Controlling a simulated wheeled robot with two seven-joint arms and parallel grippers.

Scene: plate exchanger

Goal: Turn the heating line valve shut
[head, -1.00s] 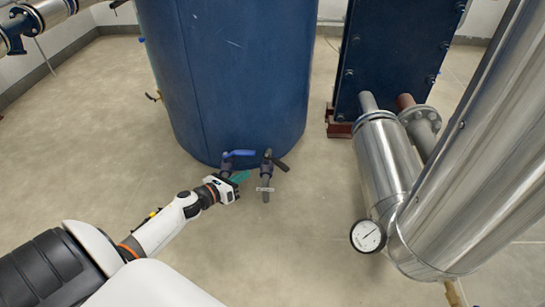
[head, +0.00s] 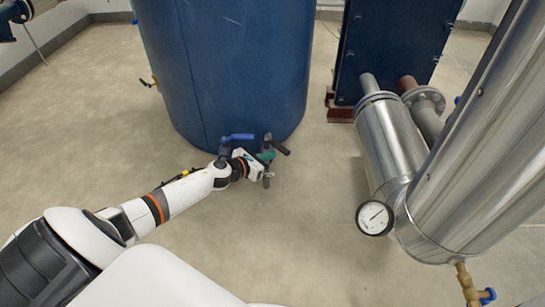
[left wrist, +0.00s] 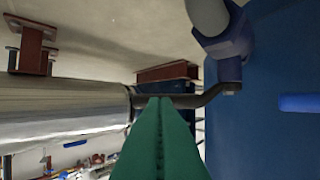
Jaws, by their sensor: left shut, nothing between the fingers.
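Two small valves sit low on the front of the blue tank (head: 222,70). One has a blue lever (head: 237,137), the other, to its right, a dark lever (head: 280,148). No readable label shows which is the heating line. My left gripper (head: 267,156) is at the dark-levered valve, partly covering its body and pipe. In the left wrist view its green fingers (left wrist: 160,140) are shut and empty, with the dark lever (left wrist: 195,100) across their tips. I cannot tell whether they touch. The blue lever (left wrist: 300,103) shows at the right there. My right gripper is out of view.
A shiny metal pipe (head: 470,150) with a round gauge (head: 375,217) stands at the right. A dark blue plate exchanger (head: 395,45) is at the back. A brass valve (head: 467,285) is at lower right. The floor (head: 310,220) between tank and gauge is clear.

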